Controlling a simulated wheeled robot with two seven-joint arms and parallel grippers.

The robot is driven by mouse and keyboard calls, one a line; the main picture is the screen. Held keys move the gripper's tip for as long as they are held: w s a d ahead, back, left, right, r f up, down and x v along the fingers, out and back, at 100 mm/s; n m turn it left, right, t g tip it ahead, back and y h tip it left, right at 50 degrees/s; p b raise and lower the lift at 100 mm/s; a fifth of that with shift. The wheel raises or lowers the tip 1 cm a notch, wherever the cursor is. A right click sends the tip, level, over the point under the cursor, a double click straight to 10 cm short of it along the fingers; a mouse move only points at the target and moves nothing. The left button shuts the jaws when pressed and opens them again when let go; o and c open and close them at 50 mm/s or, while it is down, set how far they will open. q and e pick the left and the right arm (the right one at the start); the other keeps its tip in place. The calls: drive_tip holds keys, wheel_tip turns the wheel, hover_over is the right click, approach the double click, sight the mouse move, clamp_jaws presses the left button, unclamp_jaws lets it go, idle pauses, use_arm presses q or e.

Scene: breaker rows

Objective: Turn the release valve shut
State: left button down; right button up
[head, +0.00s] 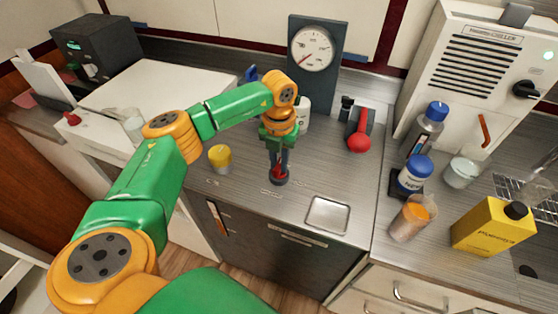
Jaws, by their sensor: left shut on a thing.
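The release valve (278,178) appears as a small red part on a round dark base, set in the grey counter below the gauge panel. My left gripper (278,168) comes down from above with its fingers on the red part. It is shut on it, and the fingers hide much of it. I cannot tell how far the valve is turned. My right gripper is out of view.
A gauge panel (314,55) stands behind; a red-ended lever (360,138) is to its right. A yellow-lidded jar (220,157) stands left of the valve, a metal tray (327,214) front right. Bottles and a yellow container (490,228) crowd the right counter.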

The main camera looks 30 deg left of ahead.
sight(279, 164)
use_arm(q)
drive_tip(key=c, duration=0.8)
unclamp_jaws()
drive_tip(key=shift+w+r, duration=0.1)
drive_tip(key=shift+r, duration=0.2)
wheel_tip(279, 164, up, 7)
drive_tip(key=shift+f+b, duration=0.2)
drive_tip(key=shift+b, duration=0.55)
